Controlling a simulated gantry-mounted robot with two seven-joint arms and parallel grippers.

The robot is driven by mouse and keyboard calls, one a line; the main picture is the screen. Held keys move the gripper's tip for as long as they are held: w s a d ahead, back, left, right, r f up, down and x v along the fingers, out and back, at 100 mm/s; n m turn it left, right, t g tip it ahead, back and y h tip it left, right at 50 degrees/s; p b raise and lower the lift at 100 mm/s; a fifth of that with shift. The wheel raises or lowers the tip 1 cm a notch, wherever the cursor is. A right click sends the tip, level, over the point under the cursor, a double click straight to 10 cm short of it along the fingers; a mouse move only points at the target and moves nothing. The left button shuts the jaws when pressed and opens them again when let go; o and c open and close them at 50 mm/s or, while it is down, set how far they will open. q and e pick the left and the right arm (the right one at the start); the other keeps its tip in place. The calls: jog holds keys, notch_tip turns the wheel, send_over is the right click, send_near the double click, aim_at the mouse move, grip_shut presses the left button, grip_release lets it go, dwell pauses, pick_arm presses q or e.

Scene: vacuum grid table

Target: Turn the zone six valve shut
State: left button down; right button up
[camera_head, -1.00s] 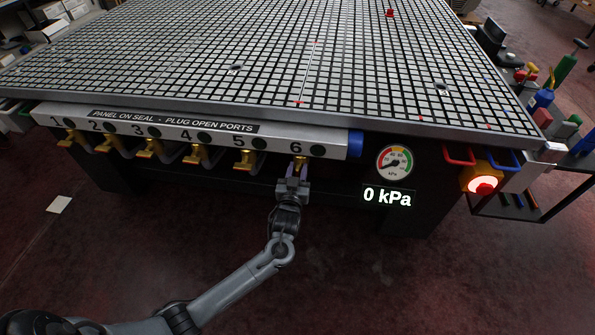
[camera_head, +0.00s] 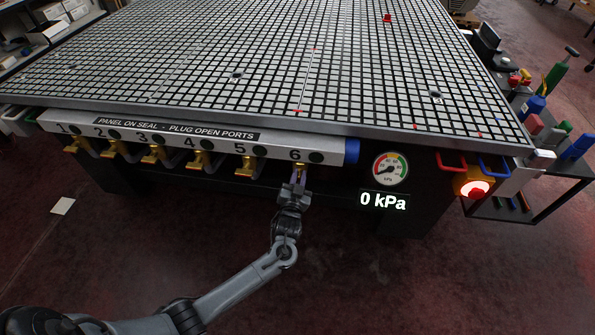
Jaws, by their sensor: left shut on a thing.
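The zone six valve is a brass handle (camera_head: 300,167) under the number 6 on the white manifold panel (camera_head: 200,137) at the table's front. My left gripper (camera_head: 298,177) comes up from below and is shut on this handle, hiding much of it. The handle's exact angle is hard to make out behind the fingers. The other brass valve handles, such as the zone five handle (camera_head: 245,167), hang in a row to the left. My right gripper is out of view.
A round gauge (camera_head: 390,169) and a display (camera_head: 383,201) reading 0 kPa sit right of the panel. A yellow box with a lit red button (camera_head: 473,188) is farther right. The black grid table top (camera_head: 270,60) lies above.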

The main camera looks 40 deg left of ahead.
pick_arm(q)
jog(key=m+p, duration=0.2)
jog(key=m, duration=0.1)
jog(key=shift+w+d+r+p, duration=0.1)
jog(key=shift+d+r+p, duration=0.1)
jog(key=shift+p, duration=0.1)
jog(key=m+p, duration=0.2)
jog(key=m, duration=0.1)
jog(key=shift+w+d+f+m, duration=0.1)
jog(key=shift+d+f+m, duration=0.05)
jog(key=shift+f+m, duration=0.15)
jog(key=m+p, duration=0.1)
jog(key=m, duration=0.3)
jog(key=f+m+p, duration=0.1)
jog(key=m+p, duration=0.1)
jog(key=m, duration=0.1)
jog(key=shift+d+f+m, duration=0.1)
jog(key=shift+m, duration=0.3)
jog(key=c, duration=1.2)
grip_release()
jog(key=shift+o, duration=0.2)
